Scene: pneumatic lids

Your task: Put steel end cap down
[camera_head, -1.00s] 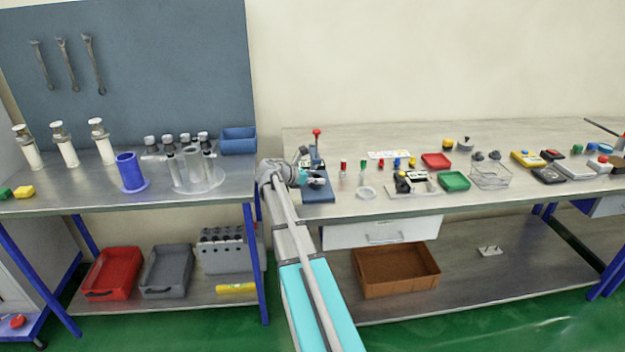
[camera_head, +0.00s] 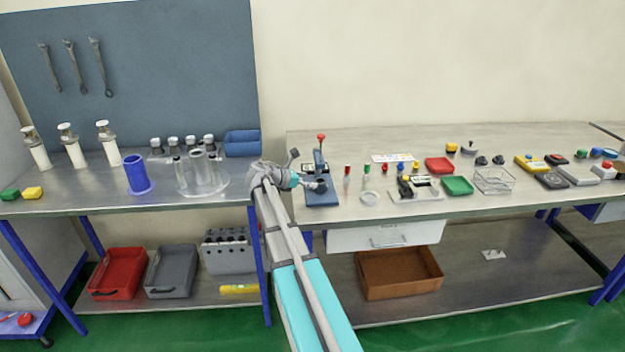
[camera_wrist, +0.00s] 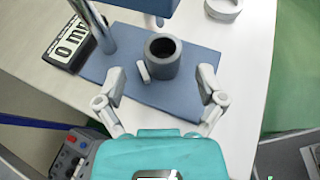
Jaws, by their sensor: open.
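A dark grey, hollow cylindrical piece (camera_wrist: 162,60), which looks like the steel end cap, stands upright on the blue base plate (camera_wrist: 110,68) of a small press. My gripper (camera_wrist: 162,76) is open in the wrist view, one finger on each side of the piece, with a visible gap to both. A small pale pin-like part (camera_wrist: 143,70) touches or stands just beside the piece. In the head view my gripper (camera_head: 312,184) is at the press (camera_head: 320,160) with the red-knobbed lever; the gripper partly hides its base.
The press post (camera_wrist: 94,25) rises close by at the left, with a dark label plate (camera_wrist: 68,45) beyond it. Another bench (camera_head: 80,195) with cylinders stands left.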

